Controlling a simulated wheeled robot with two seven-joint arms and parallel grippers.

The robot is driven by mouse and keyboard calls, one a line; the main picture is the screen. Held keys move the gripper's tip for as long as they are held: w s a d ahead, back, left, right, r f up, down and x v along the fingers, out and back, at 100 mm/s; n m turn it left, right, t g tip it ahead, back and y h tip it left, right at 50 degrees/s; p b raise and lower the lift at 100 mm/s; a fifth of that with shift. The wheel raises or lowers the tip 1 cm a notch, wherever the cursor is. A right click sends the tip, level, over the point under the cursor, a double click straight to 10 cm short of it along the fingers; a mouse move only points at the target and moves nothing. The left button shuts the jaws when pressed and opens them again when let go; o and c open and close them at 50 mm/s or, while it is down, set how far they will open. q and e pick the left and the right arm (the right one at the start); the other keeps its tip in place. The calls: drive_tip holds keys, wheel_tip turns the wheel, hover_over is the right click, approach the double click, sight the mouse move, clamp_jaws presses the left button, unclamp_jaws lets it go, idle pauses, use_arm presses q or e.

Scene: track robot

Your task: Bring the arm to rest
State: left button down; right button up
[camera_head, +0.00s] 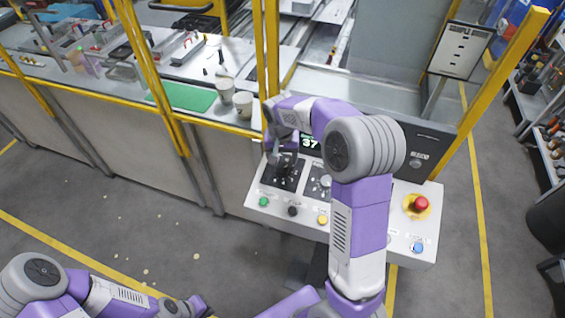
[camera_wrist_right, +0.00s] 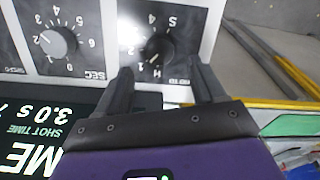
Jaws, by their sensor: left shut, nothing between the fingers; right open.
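My right arm reaches over the control panel (camera_head: 335,225), and its gripper (camera_head: 285,160) is at the panel's upper left. In the right wrist view the right gripper (camera_wrist_right: 160,85) is open. A black selector knob (camera_wrist_right: 157,48) shows just beyond and between its two fingertips; I cannot tell whether they touch it. A second, grey knob (camera_wrist_right: 58,42) with a number scale is to the left. My left gripper (camera_head: 200,306) is low in the head view, above the floor and away from the panel. It is shut and empty, and partly cut off by the lower edge.
The panel carries a red emergency button (camera_head: 421,203), a blue button (camera_head: 417,247), a yellow button (camera_head: 322,219) and a green button (camera_head: 264,201). A yellow guard post (camera_head: 500,85) stands right. Two cups (camera_head: 243,102) stand on the workbench behind.

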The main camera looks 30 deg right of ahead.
drive_tip(key=shift+s+a+r, duration=0.1)
drive_tip(key=shift+r, duration=1.15)
